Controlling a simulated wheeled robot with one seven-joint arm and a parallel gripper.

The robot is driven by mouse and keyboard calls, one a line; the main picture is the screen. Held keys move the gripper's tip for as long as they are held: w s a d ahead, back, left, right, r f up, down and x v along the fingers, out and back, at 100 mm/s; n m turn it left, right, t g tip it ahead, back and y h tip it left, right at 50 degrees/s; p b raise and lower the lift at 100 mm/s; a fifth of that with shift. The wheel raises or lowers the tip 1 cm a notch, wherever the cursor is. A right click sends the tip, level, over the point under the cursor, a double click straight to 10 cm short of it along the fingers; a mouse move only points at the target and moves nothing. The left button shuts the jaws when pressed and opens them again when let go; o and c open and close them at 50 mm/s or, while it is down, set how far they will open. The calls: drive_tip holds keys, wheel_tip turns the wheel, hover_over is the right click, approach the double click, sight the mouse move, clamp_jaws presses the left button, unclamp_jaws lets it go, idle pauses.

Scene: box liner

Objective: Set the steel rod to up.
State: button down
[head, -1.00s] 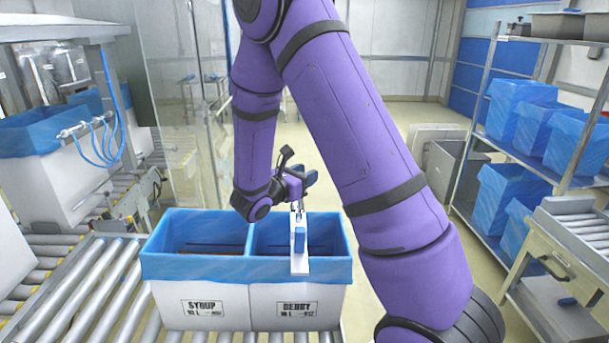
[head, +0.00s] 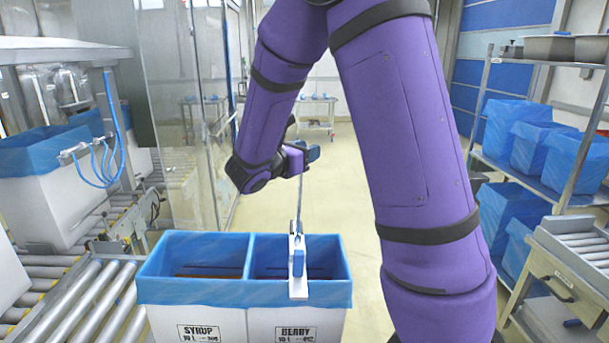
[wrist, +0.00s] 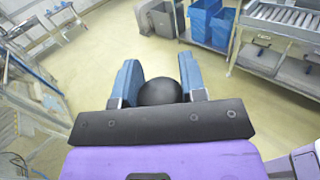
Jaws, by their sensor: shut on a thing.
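The steel rod (head: 300,204) stands nearly upright in the head view, rising from a white bracket with a blue block (head: 298,262) at the front of the berry compartment. My gripper (head: 308,154) is at the rod's top end, above the box. In the wrist view my gripper (wrist: 158,66) has its two blue fingers on either side of a round black knob (wrist: 160,92) and is shut on it. The rod below the knob is hidden in the wrist view. The rod's exact lean toward or away from me is hard to tell.
A glass panel (head: 185,110) is behind left. A shelf rack (head: 520,170) with blue-lined boxes stands at right. The floor behind the box is clear.

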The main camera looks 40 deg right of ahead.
drive_tip(key=shift+d+r, duration=0.15)
drive_tip(key=shift+r, duration=2.6)
drive_tip(key=c, duration=0.7)
unclamp_jaws()
drive_tip(key=a, duration=0.3)
drive_tip(key=s+a, duration=0.1)
drive_tip(key=a, duration=0.3)
drive_tip(key=s+a, duration=0.1)
drive_tip(key=a, duration=0.2)
drive_tip(key=shift+a, duration=0.35)
drive_tip(key=shift+s, duration=0.1)
